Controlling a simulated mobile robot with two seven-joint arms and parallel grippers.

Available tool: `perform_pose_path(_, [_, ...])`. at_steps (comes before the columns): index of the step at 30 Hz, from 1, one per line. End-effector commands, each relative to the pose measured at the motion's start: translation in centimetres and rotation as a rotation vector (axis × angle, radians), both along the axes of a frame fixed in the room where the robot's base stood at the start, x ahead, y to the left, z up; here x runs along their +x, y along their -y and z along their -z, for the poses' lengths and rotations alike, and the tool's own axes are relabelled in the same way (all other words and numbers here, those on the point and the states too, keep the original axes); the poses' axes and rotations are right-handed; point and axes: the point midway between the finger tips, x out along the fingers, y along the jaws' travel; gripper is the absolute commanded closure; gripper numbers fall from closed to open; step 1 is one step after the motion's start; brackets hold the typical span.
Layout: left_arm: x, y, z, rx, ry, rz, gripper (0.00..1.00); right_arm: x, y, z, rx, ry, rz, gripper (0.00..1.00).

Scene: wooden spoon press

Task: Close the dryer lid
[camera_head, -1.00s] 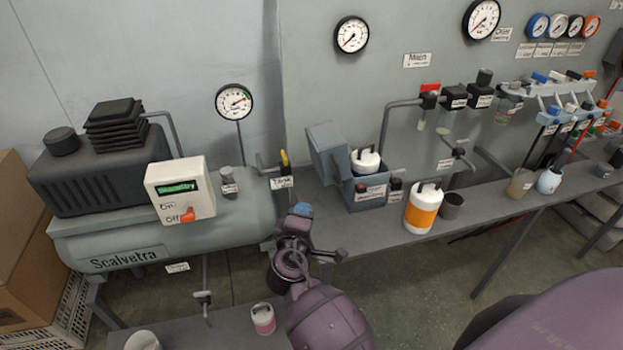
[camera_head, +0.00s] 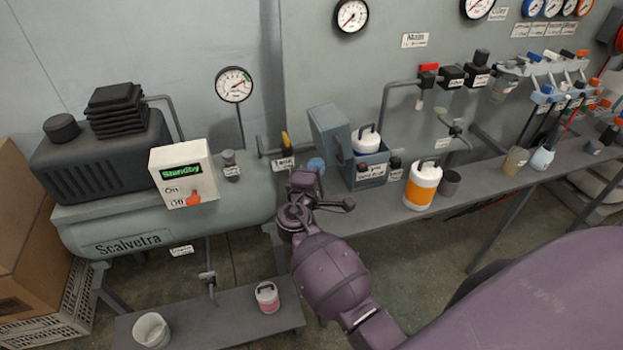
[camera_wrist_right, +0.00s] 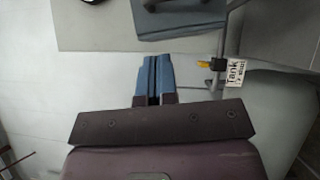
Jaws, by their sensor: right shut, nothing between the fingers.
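The dryer is a small blue-grey box (camera_head: 370,182) on the bench, with a white-topped canister (camera_head: 366,139) in it. Its blue-grey lid (camera_head: 327,128) stands open, raised at the box's left side. My right gripper (camera_head: 316,165) is shut and empty, with blue fingertips, just left of the box and below the lid. In the right wrist view the closed fingers (camera_wrist_right: 152,80) point toward a blue panel (camera_wrist_right: 180,22) with a gap between; I cannot tell whether that is lid or box. My left gripper is not in view.
A yellow-handled valve with a "Tank" label (camera_head: 283,163) is close left of the gripper. Small dark knobs (camera_head: 394,165) sit at the box's front right. An orange-and-white canister (camera_head: 422,187) and a grey cup (camera_head: 449,183) stand to the right.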

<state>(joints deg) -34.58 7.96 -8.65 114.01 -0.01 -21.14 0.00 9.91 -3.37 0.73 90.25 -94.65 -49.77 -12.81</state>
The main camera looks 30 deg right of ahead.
Motion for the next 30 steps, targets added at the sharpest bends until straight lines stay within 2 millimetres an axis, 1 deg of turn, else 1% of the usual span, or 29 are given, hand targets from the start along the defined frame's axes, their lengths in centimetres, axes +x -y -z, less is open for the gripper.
perform_pose_path(1, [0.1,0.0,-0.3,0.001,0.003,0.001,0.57,0.7,0.7,-0.3,-0.001,0.002,0.001,1.0])
perform_pose_path(4, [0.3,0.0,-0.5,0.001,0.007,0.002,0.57,1.8,1.9,-0.5,-0.001,0.002,0.001,1.0])
perform_pose_path(6, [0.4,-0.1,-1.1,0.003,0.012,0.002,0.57,1.4,3.1,-0.7,-0.001,0.0,0.002,1.0])
perform_pose_path(12, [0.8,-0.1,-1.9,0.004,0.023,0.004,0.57,1.3,5.0,-0.9,0.001,-0.001,0.0,1.0])
perform_pose_path(18, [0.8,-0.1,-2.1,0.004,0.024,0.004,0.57,1.3,5.6,-0.8,0.002,-0.001,-0.001,1.0])
perform_pose_path(30, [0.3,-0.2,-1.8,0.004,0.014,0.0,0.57,1.4,5.6,-0.9,0.008,0.001,-0.001,1.0])
